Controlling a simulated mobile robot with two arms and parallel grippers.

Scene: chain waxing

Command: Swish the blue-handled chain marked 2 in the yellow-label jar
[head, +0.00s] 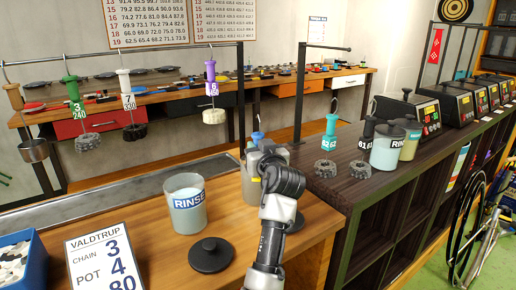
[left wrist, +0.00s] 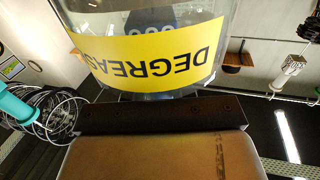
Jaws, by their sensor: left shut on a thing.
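The yellow-label jar (head: 249,184) stands on the wooden bench, partly hidden behind my left arm. In the left wrist view its yellow label (left wrist: 150,58) fills the top, upside down, reading "DEGREAS". A small blue handle top (head: 257,137) shows just above the jar and my left gripper (head: 268,152). That gripper is shut, apparently on this blue handle; its fingertips are mostly hidden. The number 2 cannot be read. A grey shape inside the jar shows through the glass, but I cannot tell whether it is the chain. My right gripper is not in view.
A rinse jar (head: 186,205), its dark lid (head: 210,255) and a printed sign (head: 105,263) stand to the left. Handled chains hang from a rail, including green (head: 72,92), white (head: 127,95) and purple (head: 210,72). A teal-handled piece (head: 330,128) stands right.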

